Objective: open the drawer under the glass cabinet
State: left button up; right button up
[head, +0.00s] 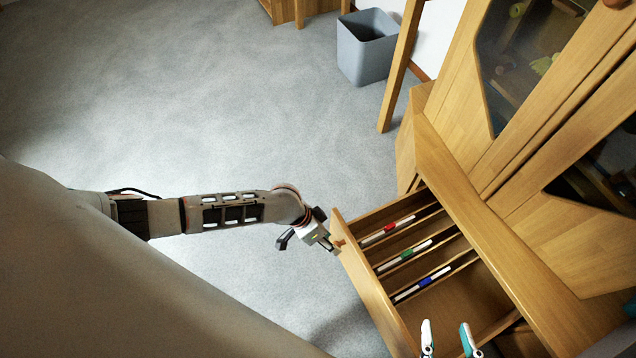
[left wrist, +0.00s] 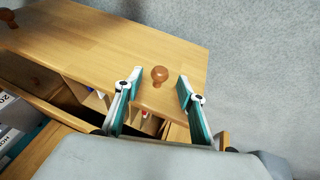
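The drawer (head: 370,287) under the glass cabinet (head: 470,215) stands pulled out, its inside showing. Its front also shows in the left wrist view (left wrist: 110,42), with a round brown knob (left wrist: 160,74) near one end. My left gripper (head: 318,236) is at the far end of the drawer front. In the left wrist view my left gripper (left wrist: 158,88) is open, its teal and white fingers on either side of the knob with gaps. My right gripper (head: 446,326) is open and appears empty at the bottom edge, over the drawer; its lower part is cut off.
Inside the drawer are compartments with a red-marked (head: 389,228), a green-marked (head: 405,254) and a blue-marked (head: 424,282) strip. A second knob (left wrist: 8,16) is at the left wrist view's edge. A grey bin (head: 366,50) stands behind. The carpet (head: 250,120) left of the drawer is clear.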

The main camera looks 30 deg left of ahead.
pick_arm(q)
jog(key=v, duration=0.9)
